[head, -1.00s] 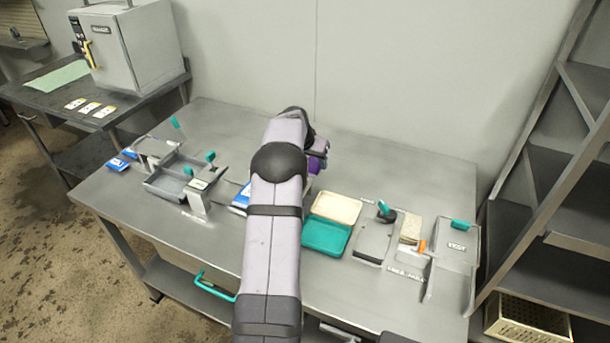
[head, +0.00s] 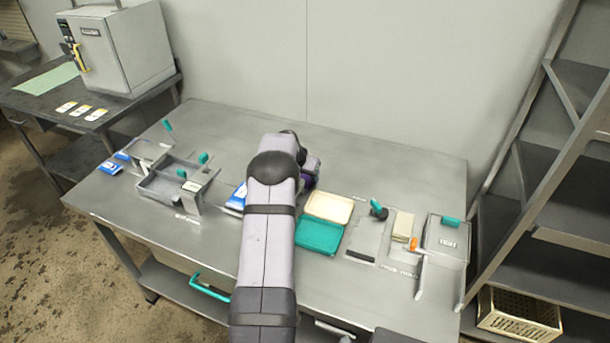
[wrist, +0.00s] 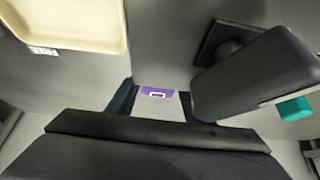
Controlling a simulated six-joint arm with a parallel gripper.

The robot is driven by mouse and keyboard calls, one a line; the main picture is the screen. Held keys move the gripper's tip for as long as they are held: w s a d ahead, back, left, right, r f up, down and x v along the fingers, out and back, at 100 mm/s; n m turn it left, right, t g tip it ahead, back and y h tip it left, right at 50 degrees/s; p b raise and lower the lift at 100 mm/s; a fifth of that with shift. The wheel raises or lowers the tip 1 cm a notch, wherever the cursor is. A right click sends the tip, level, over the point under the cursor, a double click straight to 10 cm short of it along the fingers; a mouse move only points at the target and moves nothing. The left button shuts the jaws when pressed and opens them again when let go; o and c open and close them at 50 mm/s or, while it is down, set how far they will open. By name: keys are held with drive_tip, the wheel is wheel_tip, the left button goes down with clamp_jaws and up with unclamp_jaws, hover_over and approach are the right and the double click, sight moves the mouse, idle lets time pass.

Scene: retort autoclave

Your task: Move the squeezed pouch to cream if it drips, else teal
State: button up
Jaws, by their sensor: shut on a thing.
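My gripper (wrist: 157,100) is shut on a pouch (wrist: 156,92) with a purple band and a pale part, held between its dark fingers in the wrist view. In the head view my arm hides most of the gripper (head: 310,168) and the pouch. The cream tray (head: 348,200) lies just right of the arm, with the teal tray (head: 320,237) directly in front of it. Both look empty. The cream tray's rim (wrist: 122,38) also shows at upper left in the wrist view. I cannot tell whether the pouch drips.
A dark grey block (wrist: 255,75) fills the right of the wrist view. A plate with a black knob (head: 378,209), a beige pad (head: 403,226) and a test station (head: 447,235) stand right of the trays. A grey divided bin (head: 160,188) and blue pouches (head: 110,167) are left.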

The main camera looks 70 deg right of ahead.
drive_tip(key=shift+f, duration=0.1)
drive_tip(key=o, duration=1.1)
drive_tip(key=shift+r, duration=0.25)
drive_tip(key=shift+o, duration=0.4)
drive_tip(key=b+v, duration=0.2)
drive_tip(key=v, duration=1)
drive_tip(key=shift+b, duration=0.35)
